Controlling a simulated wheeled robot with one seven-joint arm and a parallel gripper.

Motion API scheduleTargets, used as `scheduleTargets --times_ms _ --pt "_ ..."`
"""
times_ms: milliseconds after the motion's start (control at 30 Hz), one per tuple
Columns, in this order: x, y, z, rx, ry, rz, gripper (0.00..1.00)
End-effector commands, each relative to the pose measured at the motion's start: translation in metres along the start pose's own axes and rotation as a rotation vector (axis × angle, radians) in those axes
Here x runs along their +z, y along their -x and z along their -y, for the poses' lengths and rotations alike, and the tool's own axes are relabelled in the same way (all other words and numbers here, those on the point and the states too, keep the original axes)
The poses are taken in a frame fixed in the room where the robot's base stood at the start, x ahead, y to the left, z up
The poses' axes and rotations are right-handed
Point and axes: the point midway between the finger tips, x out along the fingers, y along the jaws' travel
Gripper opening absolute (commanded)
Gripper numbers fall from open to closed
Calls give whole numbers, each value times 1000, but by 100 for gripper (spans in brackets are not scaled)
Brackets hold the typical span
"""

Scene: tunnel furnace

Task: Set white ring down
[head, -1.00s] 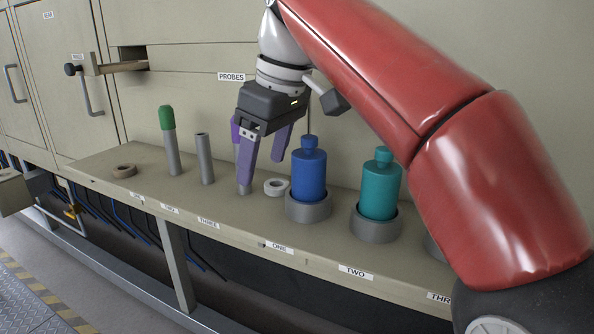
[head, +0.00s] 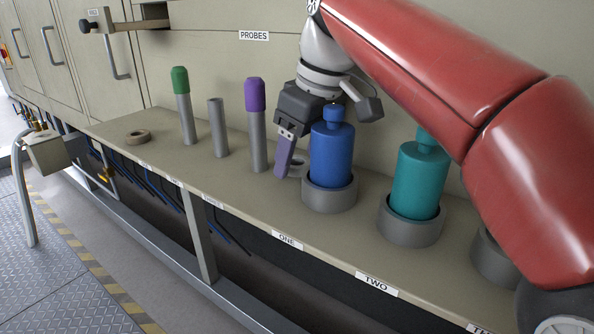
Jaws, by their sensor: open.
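The white ring (head: 298,172) is on the shelf just left of the blue cylinder, in shadow and partly covered by my gripper. My gripper (head: 286,170) is low over the shelf at the ring, pointing down. One purple finger shows in front of the ring's left side; the other finger is hidden. The jaws are open. I cannot tell whether a finger touches the ring. It seems to rest on the shelf rather than hang from the jaws.
A blue cylinder (head: 332,158) in a grey holder stands close right of my gripper, with a teal cylinder (head: 417,180) beyond. A purple-topped probe (head: 256,125) stands close left, then a bare grey post (head: 217,128) and a green-topped probe (head: 183,105).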

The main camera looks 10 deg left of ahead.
Motion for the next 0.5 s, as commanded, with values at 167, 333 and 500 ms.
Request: scheduleTargets --times_ms 167,333,500 --pt "0 -5 0 1 0 -1 69" --pt "0 -4 0 1 0 -1 61" --pt "0 -4 0 0 0 -1 39"
